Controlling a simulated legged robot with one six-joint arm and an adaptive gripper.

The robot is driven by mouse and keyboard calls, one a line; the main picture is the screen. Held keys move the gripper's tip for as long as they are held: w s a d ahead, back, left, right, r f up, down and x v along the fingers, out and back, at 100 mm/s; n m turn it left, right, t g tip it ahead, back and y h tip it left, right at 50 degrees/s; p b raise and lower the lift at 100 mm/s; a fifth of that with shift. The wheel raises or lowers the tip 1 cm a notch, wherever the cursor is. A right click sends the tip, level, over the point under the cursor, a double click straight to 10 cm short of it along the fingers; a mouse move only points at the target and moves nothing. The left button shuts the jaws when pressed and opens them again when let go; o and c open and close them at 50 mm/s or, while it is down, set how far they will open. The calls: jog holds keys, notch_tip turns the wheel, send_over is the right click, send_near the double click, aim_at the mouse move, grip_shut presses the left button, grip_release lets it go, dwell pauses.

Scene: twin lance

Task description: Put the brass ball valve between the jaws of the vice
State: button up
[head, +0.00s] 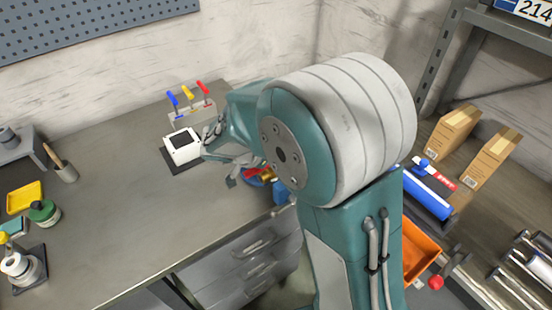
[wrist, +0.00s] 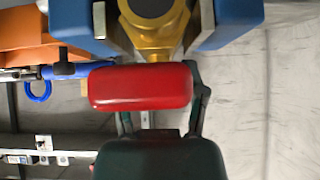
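In the wrist view the brass ball valve (wrist: 156,35) is at the top, between the pale-faced blue jaws of the vice (wrist: 232,22). I cannot tell if both jaws touch it. Its red lever (wrist: 140,88) lies across the view, in front of my gripper (wrist: 158,68), and hides most of the left finger. The right finger shows beside the lever's right end. Whether the fingers grip the valve is hidden. In the head view the blue vice (head: 280,192) is at the bench's right edge, partly behind my arm, with a small patch of brass and red beside it.
Pots and tins (head: 44,213) are at the far left. The bench middle (head: 130,205) is clear. Cartons (head: 453,132) and an orange bin (head: 420,250) are right.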

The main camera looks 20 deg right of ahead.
jog(key=shift+r, duration=0.1)
jog(key=shift+a+r, duration=0.15)
jog(key=shift+r, duration=0.1)
jog(key=v, duration=1)
jog(key=shift+a+r, duration=0.25)
jog(key=shift+a, duration=0.05)
jog(key=shift+s+a+r, duration=0.15)
jog(key=shift+a+r, duration=0.05)
jog(key=shift+s+r, duration=0.1)
jog(key=shift+r, duration=0.05)
jog(key=s+d+r+n+t+y, duration=0.1)
jog(key=s+d+r+n+y, duration=0.1)
jog(key=s+d+n+y, duration=0.2)
jog(key=s+d+r+n+t+y, duration=0.1)
jog(key=s+d+n+y, duration=0.3)
jog(key=s+n, duration=0.6)
jog(key=s+r, duration=0.1)
jog(key=s, duration=0.3)
jog(key=shift+r+t+y, duration=0.2)
jog(key=shift+t+y, duration=0.1)
